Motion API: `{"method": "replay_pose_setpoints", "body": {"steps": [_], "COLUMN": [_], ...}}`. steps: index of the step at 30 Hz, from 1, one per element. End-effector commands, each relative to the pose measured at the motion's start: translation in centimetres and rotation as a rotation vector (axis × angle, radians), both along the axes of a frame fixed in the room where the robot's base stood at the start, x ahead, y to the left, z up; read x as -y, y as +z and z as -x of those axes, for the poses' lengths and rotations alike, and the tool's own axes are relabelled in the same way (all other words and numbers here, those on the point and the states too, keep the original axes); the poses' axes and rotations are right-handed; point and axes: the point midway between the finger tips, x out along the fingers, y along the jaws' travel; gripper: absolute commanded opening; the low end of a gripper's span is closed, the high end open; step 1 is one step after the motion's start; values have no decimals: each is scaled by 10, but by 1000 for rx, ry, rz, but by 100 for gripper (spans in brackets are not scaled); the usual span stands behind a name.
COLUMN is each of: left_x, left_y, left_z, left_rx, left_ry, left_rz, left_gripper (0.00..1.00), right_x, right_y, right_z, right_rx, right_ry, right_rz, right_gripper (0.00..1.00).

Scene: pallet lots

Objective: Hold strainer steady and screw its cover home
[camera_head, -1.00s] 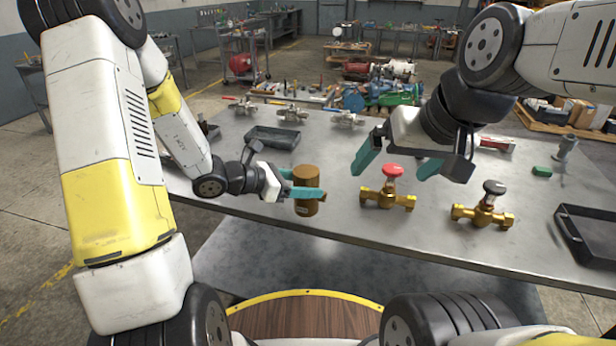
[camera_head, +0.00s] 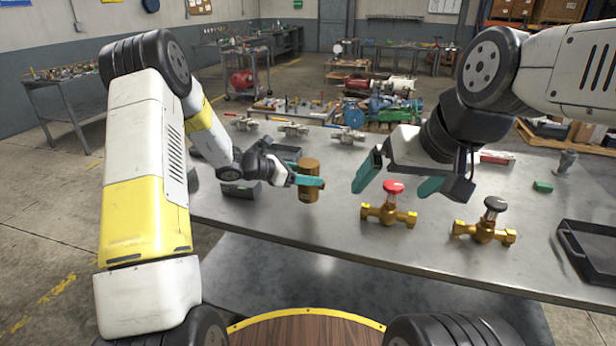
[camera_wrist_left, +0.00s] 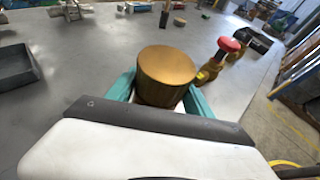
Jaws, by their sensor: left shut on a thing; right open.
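The strainer is a brass cylinder (camera_head: 308,172) near the front edge of the table, left of the red-handled valve. My left gripper (camera_head: 308,182) is shut on it, its teal fingers on either side of the body. In the left wrist view its round flat brass top (camera_wrist_left: 167,66) shows between the fingers; its lower part is hidden. I cannot tell a separate cover from the body.
A brass valve with a red handle (camera_head: 390,213) and one with a black handle (camera_head: 484,234) stand to the right. A black tray (camera_head: 588,248) lies at the right edge. Dark bins (camera_head: 240,190) are near my left arm. Several steel valves line the back edge. The front middle is clear.

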Motion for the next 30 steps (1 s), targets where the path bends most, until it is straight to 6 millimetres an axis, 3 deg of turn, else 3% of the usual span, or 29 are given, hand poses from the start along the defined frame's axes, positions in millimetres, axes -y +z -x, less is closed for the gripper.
{"method": "replay_pose_setpoints", "body": {"steps": [11,18,30], "left_x": [1,1,1], "left_y": [0,-32,-36], "left_z": [-11,-8,-9], "left_rx": [4,0,3], "left_ry": [-1,-1,0], "left_rz": [2,3,3], "left_gripper": [0,0,0], "right_x": [0,0,0], "right_y": [0,0,0], "right_z": [0,0,0], "right_rx": [0,0,0], "right_ry": [0,0,0], "right_rz": [0,0,0], "right_gripper": [100,100,100]}}
